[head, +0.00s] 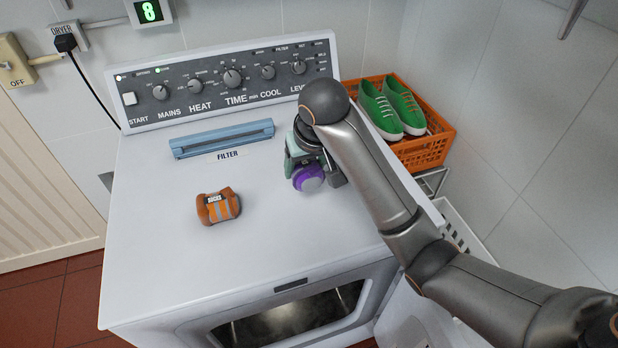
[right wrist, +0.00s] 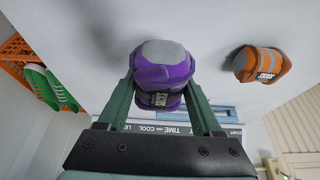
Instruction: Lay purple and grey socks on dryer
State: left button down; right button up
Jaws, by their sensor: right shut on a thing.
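The purple and grey socks (head: 308,178) are a rolled bundle with a dark label. My right gripper (head: 318,166) is shut on them, over the right part of the white dryer's top (head: 165,245). In the right wrist view the bundle (right wrist: 162,70) sits between the two green fingers (right wrist: 165,95). I cannot tell whether the bundle touches the dryer top. My left gripper is not in view.
An orange and grey sock bundle (head: 218,206) lies on the dryer top, left of the gripper. A blue filter handle (head: 222,138) lies behind it. An orange crate (head: 424,150) with green shoes (head: 392,108) stands at the right.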

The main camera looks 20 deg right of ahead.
aim_at(309, 168)
jog(key=f, duration=0.1)
jog(key=w+d+f, duration=0.1)
jog(key=w+f, duration=0.1)
jog(key=shift+w+d+f, duration=0.25)
jog(key=shift+d, duration=0.05)
jog(key=shift+w+d+f, duration=0.1)
jog(key=shift+w+f, duration=0.05)
jog(key=shift+f, duration=0.75)
jog(key=shift+w+f, duration=0.1)
jog(key=shift+f, duration=0.8)
jog(key=shift+f, duration=0.15)
jog(key=o, duration=1.4)
